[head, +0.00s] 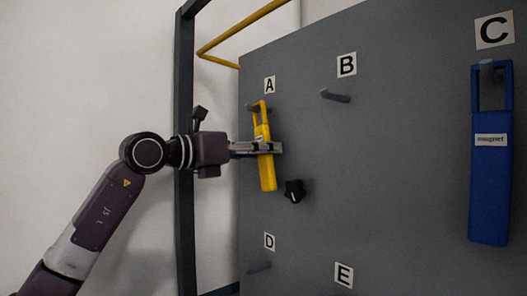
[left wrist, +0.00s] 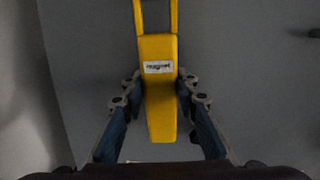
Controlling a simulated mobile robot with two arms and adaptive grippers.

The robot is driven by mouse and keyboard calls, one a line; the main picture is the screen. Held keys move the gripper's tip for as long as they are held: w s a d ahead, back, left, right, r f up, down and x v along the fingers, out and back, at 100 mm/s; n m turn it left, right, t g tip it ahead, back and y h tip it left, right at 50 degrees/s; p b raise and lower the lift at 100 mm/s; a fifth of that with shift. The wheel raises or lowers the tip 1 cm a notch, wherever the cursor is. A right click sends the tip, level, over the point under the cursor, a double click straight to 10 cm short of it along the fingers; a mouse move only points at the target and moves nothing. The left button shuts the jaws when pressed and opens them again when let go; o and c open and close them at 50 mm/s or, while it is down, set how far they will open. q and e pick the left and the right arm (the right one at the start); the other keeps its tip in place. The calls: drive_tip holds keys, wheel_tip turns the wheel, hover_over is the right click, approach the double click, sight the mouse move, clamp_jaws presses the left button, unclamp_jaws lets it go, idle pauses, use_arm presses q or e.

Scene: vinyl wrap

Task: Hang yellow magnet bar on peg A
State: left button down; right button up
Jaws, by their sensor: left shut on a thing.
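The yellow magnet bar (head: 267,174) hangs upright in front of the grey board, below the label A (head: 269,85). Its open loop handle (head: 258,109) is at the height of peg A (head: 265,110); whether the loop is around the peg or only in front of it, I cannot tell. My left gripper (head: 268,148) is shut on the bar's upper body from the left side. In the left wrist view the yellow bar (left wrist: 159,85), with its white "magnet" label, is between the two fingers (left wrist: 158,90). My right gripper is not in view.
A blue magnet bar (head: 490,180) hangs at peg C on the right. Peg B (head: 336,96) and peg D (head: 259,267) are bare. A black knob (head: 294,190) sticks out just right of the yellow bar's lower end. A yellow rail (head: 245,27) is above the board's left edge.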

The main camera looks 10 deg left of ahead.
use_arm(q)
drive_tip(key=c, duration=1.4)
unclamp_jaws()
drive_tip(key=shift+c, duration=0.2)
